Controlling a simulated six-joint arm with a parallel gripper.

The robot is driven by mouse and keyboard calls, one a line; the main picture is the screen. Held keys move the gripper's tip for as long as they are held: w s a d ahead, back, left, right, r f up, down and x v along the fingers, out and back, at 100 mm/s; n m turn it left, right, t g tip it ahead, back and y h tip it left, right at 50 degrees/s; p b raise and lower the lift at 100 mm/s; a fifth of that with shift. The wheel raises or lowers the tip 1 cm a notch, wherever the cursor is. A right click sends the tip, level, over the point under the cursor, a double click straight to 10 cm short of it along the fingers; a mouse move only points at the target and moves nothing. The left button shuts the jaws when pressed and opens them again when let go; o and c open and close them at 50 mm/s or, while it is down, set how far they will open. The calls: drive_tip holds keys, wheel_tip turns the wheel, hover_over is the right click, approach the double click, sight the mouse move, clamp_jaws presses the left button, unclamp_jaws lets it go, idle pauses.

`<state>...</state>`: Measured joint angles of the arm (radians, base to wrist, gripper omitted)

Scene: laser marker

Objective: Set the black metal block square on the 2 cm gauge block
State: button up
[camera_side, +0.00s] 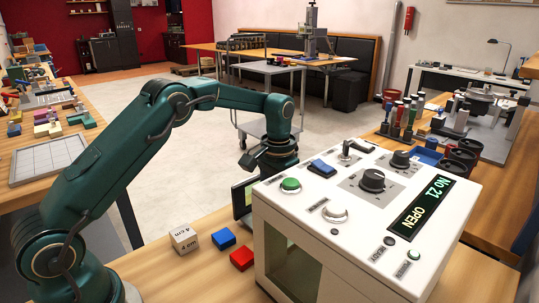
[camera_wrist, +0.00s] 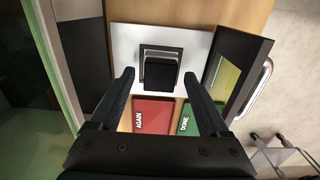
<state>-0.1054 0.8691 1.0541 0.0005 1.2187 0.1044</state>
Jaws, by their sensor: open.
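My gripper (camera_wrist: 158,78) is open, with one finger on each side of the black block and gaps between. I cannot tell whether the fingers are level with it or above it. A white gauge block (camera_side: 184,238) marked 4 cm stands on the bench in the side view. I cannot make out a 2 cm gauge block in either view. In the side view my fingertips and the black block are hidden behind the white machine.
The white laser marker (camera_side: 330,240) fills the side view's front right; its display (camera_side: 422,208) reads "No 21 OPEN". A blue block (camera_side: 223,238) and red block (camera_side: 242,258) lie beside it. A red AGAIN pad (camera_wrist: 152,114) and green DONE pad (camera_wrist: 188,120) lie near my fingers.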

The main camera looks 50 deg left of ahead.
wheel_tip(320, 180, up, 7)
drive_tip(key=shift+f, duration=0.15)
drive_tip(key=shift+r, duration=0.4)
drive_tip(key=shift+s+d+r, duration=0.1)
drive_tip(key=shift+s+r, duration=0.15)
drive_tip(key=shift+s, duration=0.05)
drive_tip(key=s+d+r+t, duration=0.1)
drive_tip(key=s+d+t, duration=0.1)
drive_tip(key=s, duration=0.8)
drive_tip(key=s+d+r+t, duration=0.2)
drive_tip(key=s+t, duration=0.1)
drive_tip(key=s, duration=0.8)
drive_tip(key=shift+s+t, duration=0.3)
drive_tip(key=shift+a+r, duration=0.1)
